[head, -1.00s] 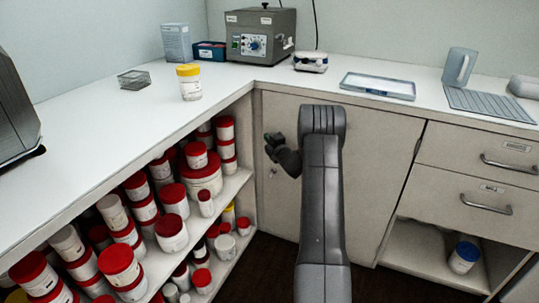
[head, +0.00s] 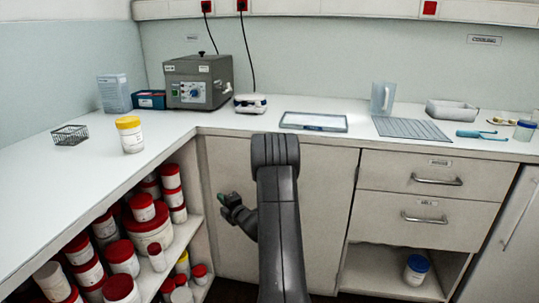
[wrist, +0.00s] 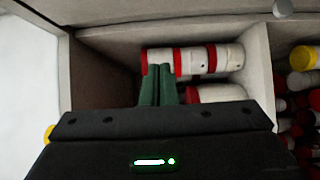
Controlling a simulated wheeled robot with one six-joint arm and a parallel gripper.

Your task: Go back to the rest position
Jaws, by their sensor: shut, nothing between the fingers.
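My gripper (head: 228,201) is in front of the cabinet door below the corner of the counter, to the left of my arm. In the wrist view its green fingers (wrist: 158,78) are together with nothing held between them. Behind the fingers, several white jars with red lids (wrist: 222,58) lie sideways in the picture inside a shelf compartment. The fingers hide part of these jars. I cannot tell how far the fingertips are from them.
The left counter holds a yellow-lidded jar (head: 129,138) and a wire basket (head: 70,135). A grey machine (head: 198,82) stands in the corner. A tray (head: 314,122), a pitcher (head: 383,98) and a drying mat (head: 410,129) are on the back counter. Open shelves of red-lidded jars (head: 122,257) are at left.

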